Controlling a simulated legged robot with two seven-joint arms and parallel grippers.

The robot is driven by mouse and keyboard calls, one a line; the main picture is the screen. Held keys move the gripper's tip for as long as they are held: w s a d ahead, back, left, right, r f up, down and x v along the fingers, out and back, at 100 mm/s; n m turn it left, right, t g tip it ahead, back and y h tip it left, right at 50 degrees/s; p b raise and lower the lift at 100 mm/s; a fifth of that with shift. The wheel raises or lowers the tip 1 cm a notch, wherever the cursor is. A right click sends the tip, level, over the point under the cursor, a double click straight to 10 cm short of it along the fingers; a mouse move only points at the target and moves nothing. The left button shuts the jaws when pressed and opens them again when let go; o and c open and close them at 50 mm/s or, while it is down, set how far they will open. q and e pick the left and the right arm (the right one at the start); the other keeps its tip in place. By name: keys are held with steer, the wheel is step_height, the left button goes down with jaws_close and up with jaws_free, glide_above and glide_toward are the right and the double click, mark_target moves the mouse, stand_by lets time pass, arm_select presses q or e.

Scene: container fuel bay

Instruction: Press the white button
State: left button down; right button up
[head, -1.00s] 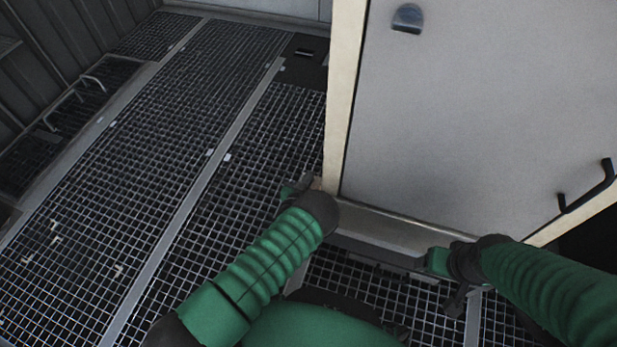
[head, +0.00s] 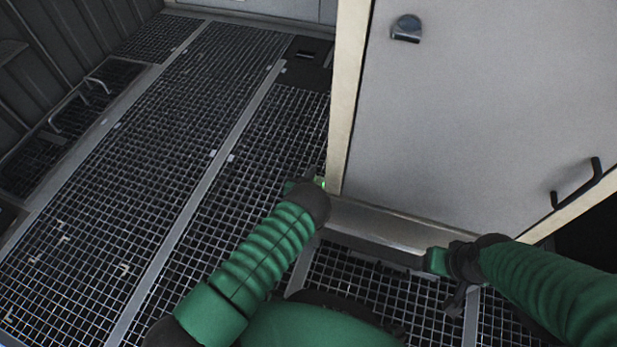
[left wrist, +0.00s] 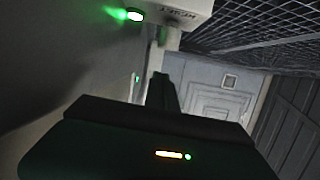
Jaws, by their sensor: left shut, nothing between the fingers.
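In the left wrist view a button (left wrist: 134,14) with a pale face glows green beside a white box (left wrist: 185,12) with dark lettering. My left gripper (left wrist: 162,88) is shut and empty, below the button in that picture and apart from it there. In the head view my left gripper (head: 304,186) is at the lower left corner of the grey cabinet, mostly hidden by my wrist. A small green glow (head: 322,183) shows beside it. My right gripper (head: 450,278) is in front of the cabinet's lower edge; its finger gap does not show.
The grey cabinet door (head: 470,130) has a latch (head: 407,28) and a black handle (head: 577,185). A ledge (head: 385,228) runs along its bottom. Open grating floor (head: 150,150) lies to the left. A rail handle (head: 80,105) stands by the left wall.

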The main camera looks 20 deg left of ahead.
arm_select(q)
steer(key=p+v, duration=0.4)
steer(key=v, duration=0.5)
steer(key=shift+s+p, duration=0.35)
steer(key=shift+p, duration=0.05)
steer(key=shift+r, duration=0.2)
